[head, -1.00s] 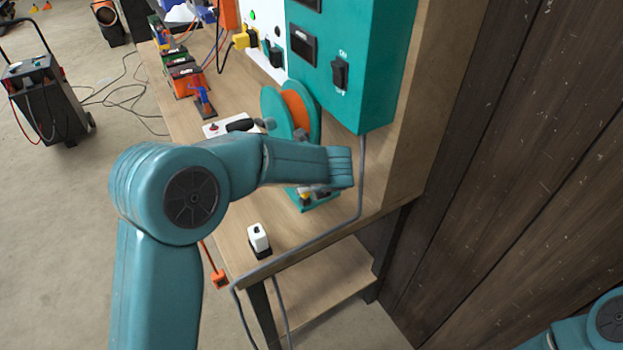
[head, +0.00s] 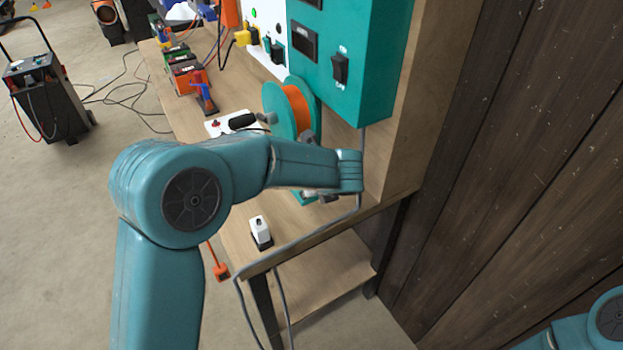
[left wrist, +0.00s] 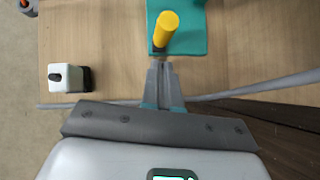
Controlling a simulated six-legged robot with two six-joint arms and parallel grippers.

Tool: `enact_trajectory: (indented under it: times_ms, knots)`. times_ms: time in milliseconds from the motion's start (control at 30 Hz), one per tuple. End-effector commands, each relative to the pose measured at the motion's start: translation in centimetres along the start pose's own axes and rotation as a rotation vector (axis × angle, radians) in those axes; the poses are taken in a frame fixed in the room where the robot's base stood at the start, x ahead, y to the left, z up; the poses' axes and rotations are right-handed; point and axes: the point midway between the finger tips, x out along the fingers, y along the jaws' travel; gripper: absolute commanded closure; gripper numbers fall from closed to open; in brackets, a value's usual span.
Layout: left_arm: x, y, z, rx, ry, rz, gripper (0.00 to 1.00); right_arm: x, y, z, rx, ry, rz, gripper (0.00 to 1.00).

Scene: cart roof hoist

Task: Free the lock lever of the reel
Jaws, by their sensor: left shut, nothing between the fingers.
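The reel (head: 297,108), with teal sides and orange winding, stands on the bench below the teal control box. In the left wrist view a yellow-handled lever (left wrist: 166,28), which looks like the lock lever, stands over the reel's teal base plate (left wrist: 193,38). My left gripper (left wrist: 162,66) is shut and empty. Its fingertips appear at the near edge of the plate, just short of the yellow handle; whether they touch anything is unclear. In the head view my left arm hides the lever and most of the base. My right gripper is out of view.
A white-and-black block (head: 260,232) sits near the bench's front edge; it also shows in the left wrist view (left wrist: 68,77). A grey cable (head: 300,241) runs along that edge. The teal control box (head: 350,70) overhangs the bench beside the wooden wall.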

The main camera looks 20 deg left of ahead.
Motion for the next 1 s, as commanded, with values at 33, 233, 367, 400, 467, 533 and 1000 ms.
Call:
enact_trajectory:
  times_ms: [33, 233, 367, 400, 467, 533, 1000]
  knots:
    - [-1.0, -0.1, 0.2, -0.002, -0.003, -0.004, 1.0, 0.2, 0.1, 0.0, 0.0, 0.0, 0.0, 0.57]
    - [-4.8, -0.1, 0.6, -0.002, -0.002, -0.004, 1.0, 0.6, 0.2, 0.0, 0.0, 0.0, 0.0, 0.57]
    - [-7.1, -0.1, 0.9, -0.001, -0.002, -0.003, 1.0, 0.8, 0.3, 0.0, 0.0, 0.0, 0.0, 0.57]
    - [-7.7, -0.1, 1.0, -0.002, -0.002, -0.004, 1.0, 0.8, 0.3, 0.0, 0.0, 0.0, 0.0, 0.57]
    - [-8.4, -0.1, 1.1, -0.002, -0.001, -0.001, 1.0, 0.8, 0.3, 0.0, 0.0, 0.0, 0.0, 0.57]
    - [-9.1, -0.1, 1.1, -0.001, -0.001, -0.002, 1.0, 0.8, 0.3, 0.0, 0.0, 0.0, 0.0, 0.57]
    - [-3.2, 0.9, -8.9, -0.259, 0.3, 0.022, 1.0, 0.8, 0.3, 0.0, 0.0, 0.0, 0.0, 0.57]
